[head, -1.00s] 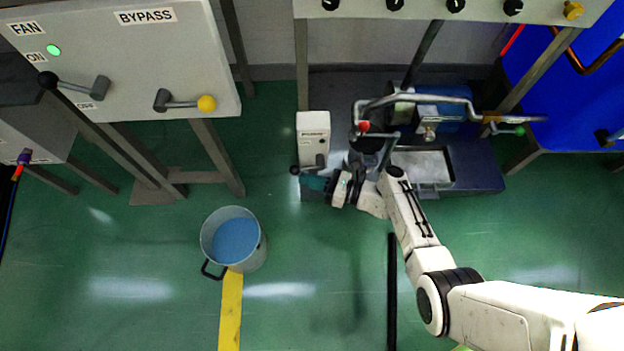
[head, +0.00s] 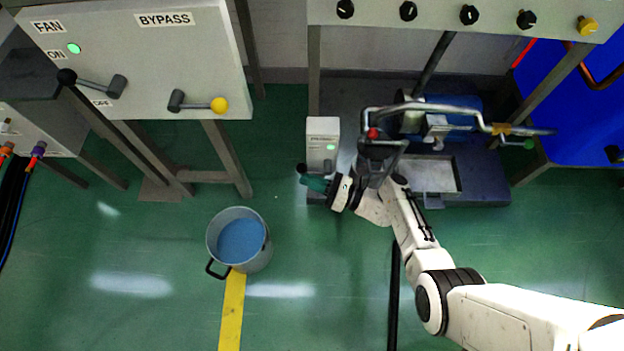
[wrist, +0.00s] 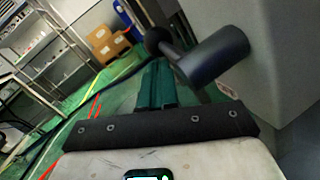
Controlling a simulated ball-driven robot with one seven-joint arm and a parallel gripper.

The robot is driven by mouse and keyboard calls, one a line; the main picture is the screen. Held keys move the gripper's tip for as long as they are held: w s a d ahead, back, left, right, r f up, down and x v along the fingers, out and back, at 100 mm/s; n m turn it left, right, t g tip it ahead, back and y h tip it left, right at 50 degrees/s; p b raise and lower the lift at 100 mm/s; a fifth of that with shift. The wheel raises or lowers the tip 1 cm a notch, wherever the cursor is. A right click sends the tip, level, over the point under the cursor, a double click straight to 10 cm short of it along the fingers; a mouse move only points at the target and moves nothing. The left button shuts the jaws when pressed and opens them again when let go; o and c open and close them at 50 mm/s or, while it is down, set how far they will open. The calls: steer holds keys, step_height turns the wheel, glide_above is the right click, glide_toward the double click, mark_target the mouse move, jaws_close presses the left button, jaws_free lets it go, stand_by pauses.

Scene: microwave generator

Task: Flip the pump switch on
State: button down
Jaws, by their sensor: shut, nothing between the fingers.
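The pump switch box (head: 322,130) is a small pale box left of the pump, with a small green light lit on its front. Its dark lever ends in a black knob (head: 302,168) at the box's lower left. My gripper (head: 314,184) has teal fingers, shut and empty, just below the lever; the head view does not show whether they touch it. In the wrist view the lever's thick grey hub (wrist: 215,57) and round knob (wrist: 158,40) stand just beyond and right of my shut fingers (wrist: 156,82). The box's grey side fills the right there.
A grey panel with FAN and BYPASS levers (head: 170,60) stands upper left. A pot of blue liquid (head: 240,240) sits on the green floor. The pump (head: 440,120) with bent pipes is close right of my gripper. Lower-left floor is mostly clear.

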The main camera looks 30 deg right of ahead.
steer(key=shift+w+r+p, duration=0.1)
steer(key=shift+r+p, duration=0.4)
steer(key=shift+r, duration=0.05)
stand_by(0.8)
steer(key=shift+f, duration=0.1)
stand_by(0.8)
steer(key=s+d+f+b, duration=0.3)
steer(key=s+f+b, duration=0.2)
steer(key=s+f, duration=0.3)
steer(key=shift+s+d+f, duration=0.15)
steer(key=shift+d+f, duration=0.2)
steer(key=shift+f, duration=0.4)
